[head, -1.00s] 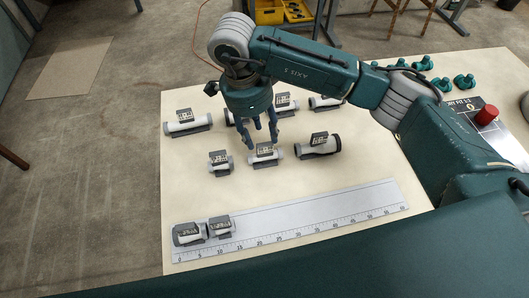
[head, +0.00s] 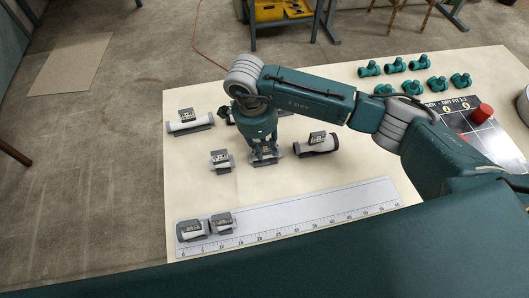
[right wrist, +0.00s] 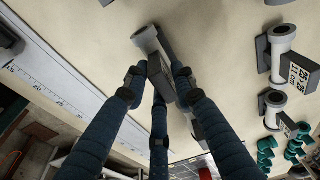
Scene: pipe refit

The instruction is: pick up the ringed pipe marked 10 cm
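Grey-white ringed pipes with dark tags lie on the table; in the head view their marks are too small to read. My right gripper (head: 264,156) is down at the middle pipe (head: 267,160) of the front row. In the right wrist view its blue fingers (right wrist: 157,78) stand around that pipe (right wrist: 147,40), near its tag. Its mark is not readable, and whether the fingers press on it is unclear. A shorter pipe (head: 221,160) lies just left and a thicker dark-ended one (head: 316,145) just right. My left gripper is not in view.
A long ruler (head: 315,210) lies at the front, with two tagged pipes (head: 191,230) (head: 222,222) at its left end. Another pipe (head: 190,123) lies at the back left. Green fittings (head: 394,65) and a red button (head: 481,112) are at the right.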

